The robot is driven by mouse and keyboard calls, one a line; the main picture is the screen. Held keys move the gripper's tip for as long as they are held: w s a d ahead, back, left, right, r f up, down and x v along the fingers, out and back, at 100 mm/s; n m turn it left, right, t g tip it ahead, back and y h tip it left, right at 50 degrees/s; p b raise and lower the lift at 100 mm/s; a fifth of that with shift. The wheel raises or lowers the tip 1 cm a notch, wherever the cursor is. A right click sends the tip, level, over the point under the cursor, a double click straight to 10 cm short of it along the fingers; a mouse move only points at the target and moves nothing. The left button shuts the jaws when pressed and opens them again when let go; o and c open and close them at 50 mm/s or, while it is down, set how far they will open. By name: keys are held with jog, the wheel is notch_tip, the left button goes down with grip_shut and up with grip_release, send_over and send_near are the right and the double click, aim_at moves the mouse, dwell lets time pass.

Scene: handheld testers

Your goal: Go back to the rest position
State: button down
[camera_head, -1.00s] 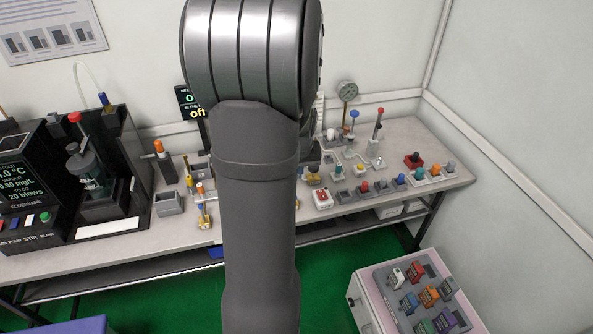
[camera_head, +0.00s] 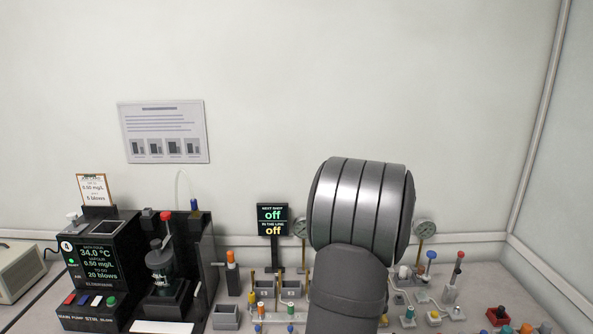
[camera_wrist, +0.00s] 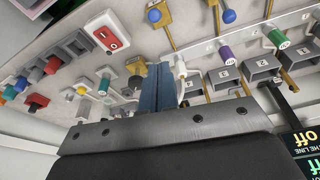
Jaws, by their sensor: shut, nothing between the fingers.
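My gripper (camera_wrist: 158,84) shows in the wrist view as two blue-grey fingers pressed together, with nothing between them. It is above the bench (camera_wrist: 205,48), over a stretch with small fixtures and coloured knobs. Its fingers overlap some of these in the picture, and I cannot tell how much gap there is. In the head view my own arm stands at right of centre and hides my gripper.
A small display (camera_head: 272,219) reads "off". Gauges and knobs line the bench at right.

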jog(key=shift+w+a+f+g, duration=0.1)
jog(key=shift+w+f+g, duration=0.45)
jog(key=shift+w+f, duration=0.65)
jog(key=shift+w+d+f+g, duration=0.1)
jog(key=shift+w+f+g, duration=0.55)
jog(key=shift+f, duration=1)
jog(key=shift+w+a+f+g, duration=0.1)
jog(key=shift+w+f+g, duration=0.3)
jog(key=shift+w+f, duration=0.9)
jog(key=shift+s+f, duration=0.15)
